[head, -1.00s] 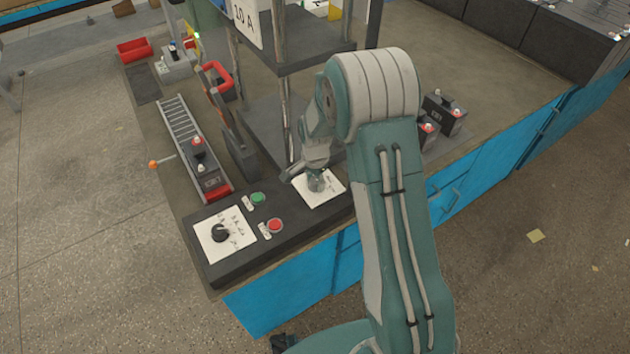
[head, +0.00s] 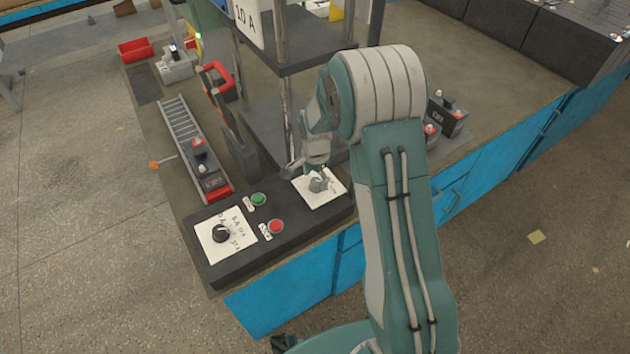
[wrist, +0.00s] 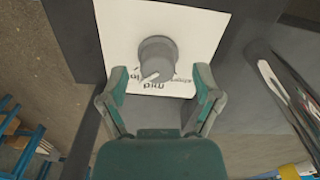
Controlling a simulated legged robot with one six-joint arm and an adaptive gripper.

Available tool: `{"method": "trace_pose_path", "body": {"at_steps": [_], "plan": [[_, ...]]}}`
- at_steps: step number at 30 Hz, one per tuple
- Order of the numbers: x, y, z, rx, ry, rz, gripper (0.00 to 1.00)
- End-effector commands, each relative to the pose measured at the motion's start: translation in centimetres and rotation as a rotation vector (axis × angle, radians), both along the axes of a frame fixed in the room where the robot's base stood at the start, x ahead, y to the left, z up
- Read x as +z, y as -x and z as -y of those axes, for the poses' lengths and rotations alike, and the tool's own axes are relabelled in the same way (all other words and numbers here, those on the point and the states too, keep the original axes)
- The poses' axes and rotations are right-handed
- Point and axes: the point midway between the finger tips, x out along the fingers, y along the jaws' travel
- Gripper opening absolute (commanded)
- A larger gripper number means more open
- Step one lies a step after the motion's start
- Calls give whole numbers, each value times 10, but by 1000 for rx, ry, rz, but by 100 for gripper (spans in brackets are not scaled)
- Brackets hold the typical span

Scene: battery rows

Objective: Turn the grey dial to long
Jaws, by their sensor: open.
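The grey dial (head: 318,184) sits on a white card (head: 333,188) at the right end of the dark control panel.
A green button (head: 258,199) and a red button (head: 276,226) lie between the dials. A dark post-and-shelf frame (head: 300,55) stands behind. A roller track (head: 182,130) holds a battery at left.

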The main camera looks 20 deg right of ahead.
Motion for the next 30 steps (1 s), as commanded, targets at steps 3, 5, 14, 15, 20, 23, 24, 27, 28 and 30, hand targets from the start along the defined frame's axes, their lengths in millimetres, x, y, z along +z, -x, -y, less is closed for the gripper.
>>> {"method": "trace_pose_path", "body": {"at_steps": [3, 5, 14, 15, 20, 23, 24, 27, 28, 30], "plan": [[26, -1, 0, 0, 1, 5, 82], [39, -1, -1, 0, 1, 5, 82], [91, -2, -1, 1, 1, 3, 82], [95, -2, -1, 0, 1, 2, 82], [102, -2, -2, 0, 1, 0, 82], [102, -2, -2, 0, 1, 0, 82], [102, -2, -2, 0, 1, 0, 82], [102, -2, -2, 0, 1, 0, 82], [102, -2, -2, 0, 1, 0, 82], [102, -2, -1, 0, 1, 0, 82]]}}
